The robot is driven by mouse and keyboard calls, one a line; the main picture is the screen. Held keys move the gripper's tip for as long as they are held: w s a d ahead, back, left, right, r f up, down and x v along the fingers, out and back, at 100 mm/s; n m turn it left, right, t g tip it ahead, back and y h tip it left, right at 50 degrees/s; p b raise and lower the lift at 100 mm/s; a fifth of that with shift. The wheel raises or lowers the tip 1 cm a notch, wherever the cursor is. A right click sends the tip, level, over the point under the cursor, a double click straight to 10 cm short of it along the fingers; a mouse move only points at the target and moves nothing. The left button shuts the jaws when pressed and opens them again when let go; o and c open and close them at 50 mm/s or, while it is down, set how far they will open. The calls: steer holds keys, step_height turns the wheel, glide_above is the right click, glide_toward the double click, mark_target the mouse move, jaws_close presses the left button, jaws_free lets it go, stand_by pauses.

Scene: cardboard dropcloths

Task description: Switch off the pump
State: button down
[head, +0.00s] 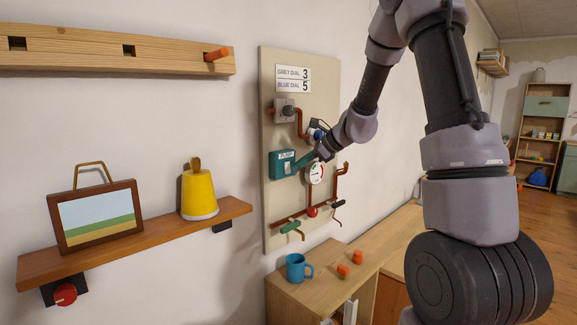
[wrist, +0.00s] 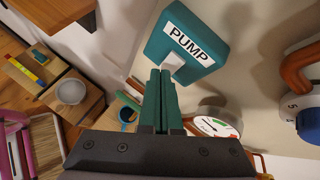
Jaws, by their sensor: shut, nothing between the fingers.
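The pump switch box (head: 280,168) is a teal box with a PUMP label, fixed to the pale wall panel in the head view. In the wrist view the box (wrist: 183,40) is large and near, and a white switch piece (wrist: 173,61) sticks out by its label. My gripper (head: 303,162) is at the right side of the box in the head view. In the wrist view the gripper's green fingers (wrist: 160,74) are together and empty, with tips close to the white switch. I cannot tell whether they touch it. The switch's position is unclear.
The panel (head: 274,75) also holds a grey dial (head: 288,110), a blue dial (head: 315,133), a gauge (head: 315,173), copper pipes and a green-handled valve (head: 291,228). Below stands a cabinet with a blue mug (head: 298,268). A shelf (head: 120,248) is at left.

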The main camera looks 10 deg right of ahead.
steer(key=s+d, duration=0.3)
steer(key=s, duration=0.1)
steer(key=shift+f, duration=0.3)
steer(key=shift+r, duration=0.1)
steer(key=s+a+r+n+g+h, duration=0.1)
steer(key=s+r+n, duration=0.4)
steer(key=s, duration=0.3)
steer(key=s+r+n+h, duration=0.1)
steer(key=s+r+n, duration=0.4)
steer(key=s, duration=0.2)
steer(key=s+d+r+n+h, duration=0.1)
steer(key=s+d+n+h, duration=0.1)
steer(key=s, duration=0.4)
steer(key=s+d+r+n+t+h, duration=0.1)
steer(key=s+d+r+n+h, duration=0.1)
steer(key=s+n, duration=0.3)
steer(key=shift+s+d+t+h, duration=0.3)
steer(key=shift+s+d, duration=0.35)
steer(key=shift+s, duration=0.45)
